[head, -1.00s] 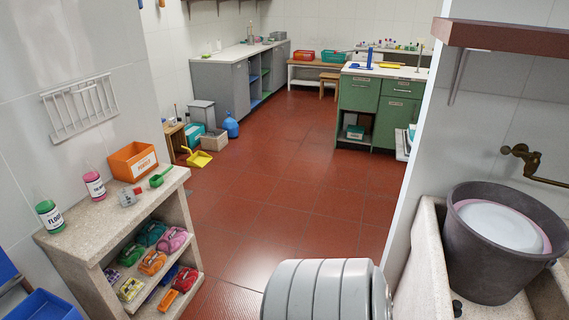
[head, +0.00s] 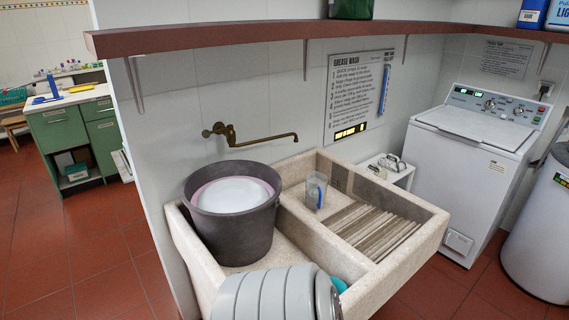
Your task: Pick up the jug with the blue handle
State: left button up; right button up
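A small clear jug (head: 316,190) with a blue part on its front, which looks like its handle, stands upright in the stone washboard sink (head: 437,232). It is just right of the big dark grey bucket (head: 232,243) and left of the ribbed washboard slope (head: 376,230). Neither of my grippers shows in the head view, and nothing is seen holding the jug.
The bucket holds a white, pink-rimmed basin (head: 232,194). A brass tap (head: 262,140) reaches out above the sink. A brown shelf (head: 250,38) overhangs it. A teal thing (head: 339,284) is partly hidden in front. A white washing machine (head: 466,160) stands right.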

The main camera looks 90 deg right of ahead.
aim_at(317, 194)
jog(key=z, duration=3.05)
jog(key=u, duration=0.6)
jog(key=l+u, duration=0.65)
jog(key=l, duration=0.15)
jog(key=k+l+u, duration=0.15)
jog(key=l+u, duration=0.15)
jog(key=k+l+u, duration=0.15)
jog(key=l+u, duration=0.2)
jog(key=k+l+u, duration=0.15)
jog(key=l+u, duration=0.15)
jog(key=l, duration=0.15)
